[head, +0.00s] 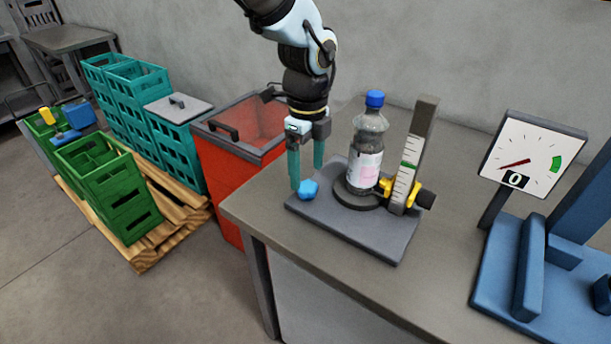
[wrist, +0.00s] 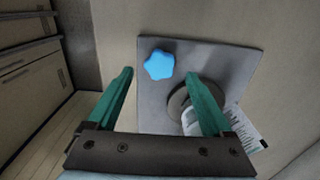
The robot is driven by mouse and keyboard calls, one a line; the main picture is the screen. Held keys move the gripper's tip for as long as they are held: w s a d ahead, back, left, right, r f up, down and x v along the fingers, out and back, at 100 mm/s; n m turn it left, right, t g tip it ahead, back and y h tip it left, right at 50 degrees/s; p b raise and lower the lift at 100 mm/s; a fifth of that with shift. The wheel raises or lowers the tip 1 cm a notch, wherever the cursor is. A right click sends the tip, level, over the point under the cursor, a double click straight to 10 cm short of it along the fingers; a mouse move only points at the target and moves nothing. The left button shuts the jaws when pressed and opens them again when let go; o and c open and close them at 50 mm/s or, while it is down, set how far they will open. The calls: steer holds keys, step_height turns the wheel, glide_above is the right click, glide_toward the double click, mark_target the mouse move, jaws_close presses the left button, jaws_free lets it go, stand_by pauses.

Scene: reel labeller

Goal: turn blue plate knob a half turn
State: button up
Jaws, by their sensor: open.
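The blue plate knob (head: 308,189) is star-shaped and sits near the left corner of a grey plate (head: 375,241) on the table. In the wrist view my gripper (wrist: 160,74) shows a wide gap. I cannot tell whether a finger touches the knob.
A bottle (head: 367,150) with a blue cap stands on a dark disc on the plate. Beside it is an upright post with a scale (head: 405,165) and a yellow clamp. A dial gauge (head: 526,158) stands right. A red bin (head: 226,180) is left of the table (head: 270,205).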

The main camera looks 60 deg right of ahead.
mark_target(307, 186)
steer(key=shift+f, duration=1.85)
jaws_close()
